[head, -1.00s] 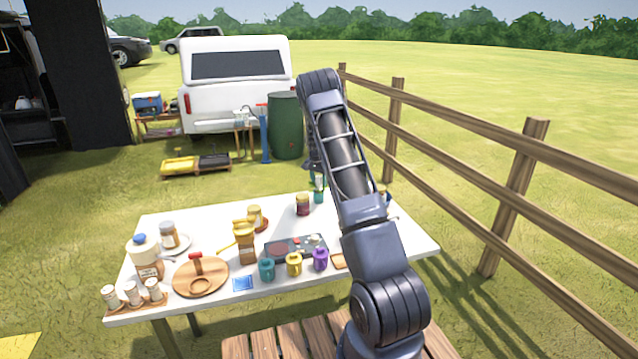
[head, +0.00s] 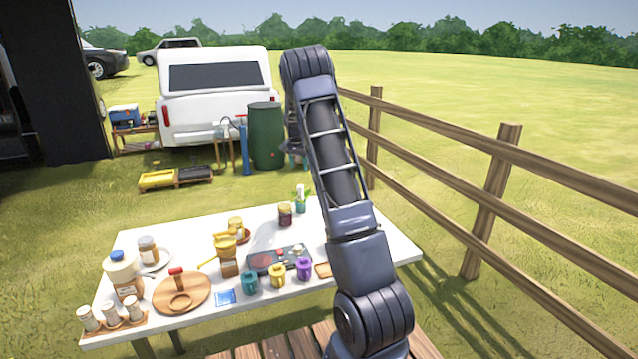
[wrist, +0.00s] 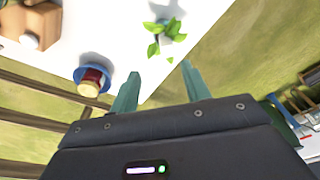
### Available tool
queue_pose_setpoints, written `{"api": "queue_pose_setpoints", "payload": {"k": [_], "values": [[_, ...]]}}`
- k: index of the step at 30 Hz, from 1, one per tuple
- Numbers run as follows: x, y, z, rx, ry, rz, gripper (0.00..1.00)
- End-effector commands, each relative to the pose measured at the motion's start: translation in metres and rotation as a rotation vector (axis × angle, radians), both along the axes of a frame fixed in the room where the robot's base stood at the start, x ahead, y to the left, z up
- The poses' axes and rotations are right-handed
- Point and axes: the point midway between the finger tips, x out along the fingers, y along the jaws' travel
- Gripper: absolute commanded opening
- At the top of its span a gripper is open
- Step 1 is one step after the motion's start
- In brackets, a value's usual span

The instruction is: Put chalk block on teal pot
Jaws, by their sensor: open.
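A teal pot (head: 250,283) stands at the front of the white table in the head view, left of a yellow and a purple one. A second teal container (head: 300,206) with green leaves stands at the table's back edge. A small flat blue block (head: 225,297) lies left of the front teal pot; I cannot tell whether it is the chalk block. My gripper (wrist: 160,82) is open, with nothing between its teal fingers in the wrist view. A leafy plant (wrist: 162,33) is beyond the fingertips. In the head view my arm hides part of the table's right side.
The white table (head: 205,243) also holds a round wooden board (head: 197,296), a bottle (head: 124,274), a shaker rack (head: 110,324), and a dark jar (head: 285,214). A wooden fence (head: 490,205) runs along the right. A jar on a blue base (wrist: 92,82) is left of my fingers.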

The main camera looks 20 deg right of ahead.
Motion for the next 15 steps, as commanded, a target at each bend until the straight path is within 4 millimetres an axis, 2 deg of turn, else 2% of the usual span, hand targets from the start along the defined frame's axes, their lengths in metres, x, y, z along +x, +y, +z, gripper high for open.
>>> {"api": "queue_pose_setpoints", "payload": {"k": [1,3,11,15], "values": [[-0.012,0.002,0.018,0.008,-0.010,0.012,0.47],[-0.029,0.005,0.038,0.016,-0.019,0.036,0.47],[-0.098,0.019,0.103,0.042,-0.052,0.128,0.47],[-0.138,0.027,0.132,0.050,-0.072,0.180,0.47]]}}
